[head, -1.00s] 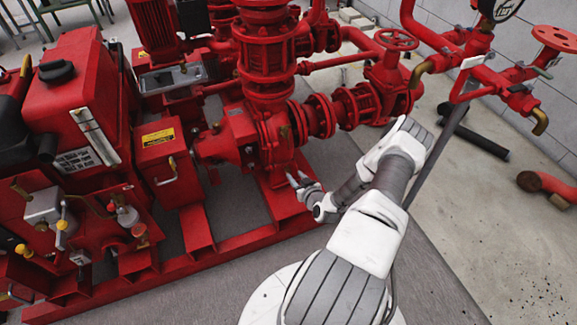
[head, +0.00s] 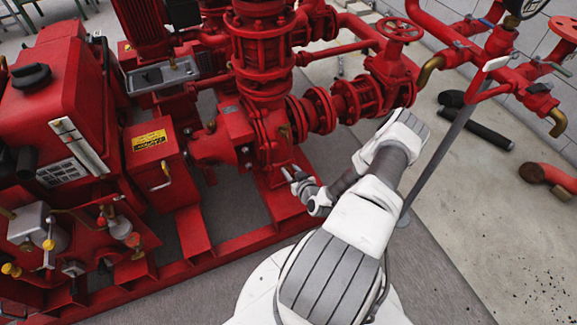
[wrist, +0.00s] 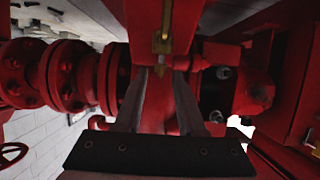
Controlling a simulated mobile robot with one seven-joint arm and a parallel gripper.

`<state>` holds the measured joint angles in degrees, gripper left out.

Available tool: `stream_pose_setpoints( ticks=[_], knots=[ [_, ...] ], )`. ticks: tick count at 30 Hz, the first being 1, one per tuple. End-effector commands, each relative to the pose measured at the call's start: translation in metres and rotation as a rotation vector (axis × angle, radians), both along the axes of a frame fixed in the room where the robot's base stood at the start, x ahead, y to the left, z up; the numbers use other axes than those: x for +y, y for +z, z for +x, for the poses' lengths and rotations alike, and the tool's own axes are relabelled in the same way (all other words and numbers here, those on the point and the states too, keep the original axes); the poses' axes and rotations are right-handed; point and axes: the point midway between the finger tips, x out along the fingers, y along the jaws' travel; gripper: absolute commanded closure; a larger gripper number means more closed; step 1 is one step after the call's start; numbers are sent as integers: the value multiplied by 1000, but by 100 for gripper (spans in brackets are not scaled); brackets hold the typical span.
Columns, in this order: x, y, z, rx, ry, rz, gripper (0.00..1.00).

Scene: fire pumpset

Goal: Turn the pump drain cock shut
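A brass cock (wrist: 162,42) with a hex-shaped part shows at the top middle of the wrist view, against the red pump casing (wrist: 150,90). I take it to be the drain cock. In the head view I cannot make it out at the gripper. My gripper (wrist: 168,74) is open, its two grey fingers apart with red metal behind the gap. The brass cock's near end lies close to the fingertips; I cannot tell whether they touch. In the head view my gripper (head: 292,172) is low beside the foot of the pump casing (head: 268,130).
A flanged red pipe (head: 322,110) and a handwheel valve (head: 400,30) stand right of the pump. A red box with a yellow label (head: 150,140) is on the left. A red base frame (head: 225,245) runs below. Open floor (head: 490,200) lies to the right.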

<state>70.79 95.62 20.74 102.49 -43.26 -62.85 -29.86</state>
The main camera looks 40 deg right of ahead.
Motion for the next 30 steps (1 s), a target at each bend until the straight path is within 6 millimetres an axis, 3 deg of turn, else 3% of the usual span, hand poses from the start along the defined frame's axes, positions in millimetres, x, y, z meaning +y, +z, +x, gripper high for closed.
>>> stream_pose_setpoints(
  ticks=[14,18,21,30],
  knots=[
    [1,-1,-2,0,-1,0,61],
    [1,-1,-2,0,-1,0,86],
    [1,-1,-2,0,-1,0,100],
    [1,-1,-2,0,-1,0,100]
  ],
)
